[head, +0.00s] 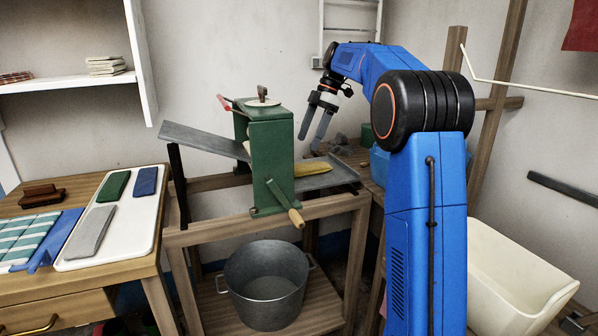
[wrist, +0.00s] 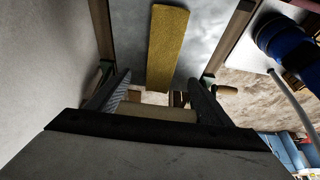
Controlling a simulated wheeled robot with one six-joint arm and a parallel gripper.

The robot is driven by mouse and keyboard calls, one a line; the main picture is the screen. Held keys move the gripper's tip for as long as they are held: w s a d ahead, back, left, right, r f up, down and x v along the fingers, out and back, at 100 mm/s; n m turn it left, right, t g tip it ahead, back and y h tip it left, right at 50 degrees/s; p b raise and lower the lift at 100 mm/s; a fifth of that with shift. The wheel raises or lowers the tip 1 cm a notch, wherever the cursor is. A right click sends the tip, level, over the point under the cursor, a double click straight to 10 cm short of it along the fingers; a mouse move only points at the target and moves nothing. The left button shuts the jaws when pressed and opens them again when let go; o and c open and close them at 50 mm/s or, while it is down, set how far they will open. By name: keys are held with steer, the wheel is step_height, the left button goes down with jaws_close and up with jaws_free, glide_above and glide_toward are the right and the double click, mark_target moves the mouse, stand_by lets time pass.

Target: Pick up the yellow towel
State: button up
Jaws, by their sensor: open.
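The yellow towel (head: 313,169) lies flat as a long strip on the grey metal tray (head: 335,178) on the right side of the green wringer (head: 271,150). Its left end is hidden behind the wringer. In the wrist view the towel (wrist: 167,45) runs lengthwise down the upper middle, on the grey tray surface (wrist: 200,40). My gripper (head: 311,138) is open and empty, pointing down above the towel and apart from it. In the wrist view its two fingers (wrist: 160,85) stand wide apart, with the towel's near end between them in the picture.
The wringer's wooden-handled crank (head: 290,205) sticks out in front. A metal pot (head: 266,285) stands on the shelf below. At left, a white tray (head: 140,215) holds green, blue and grey folded cloths. A cream tub (head: 510,270) is at right.

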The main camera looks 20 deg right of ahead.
mark_target(299, 167)
steer(key=x, duration=0.3)
steer(key=shift+a+f, duration=0.15)
steer(key=shift+f, duration=0.15)
steer(key=shift+d+x, duration=0.2)
steer(key=shift+x, duration=2.65)
steer(key=shift+s+f, duration=0.1)
steer(key=shift+s, duration=0.05)
steer(key=c, duration=1.4)
steer(key=shift+d+r, duration=0.2)
steer(key=shift+r, duration=1)
steer(key=shift+d+r, duration=0.15)
steer(key=shift+r, duration=1)
steer(key=shift+d+r, duration=0.2)
steer(key=shift+r, duration=1)
steer(key=d, duration=1.7)
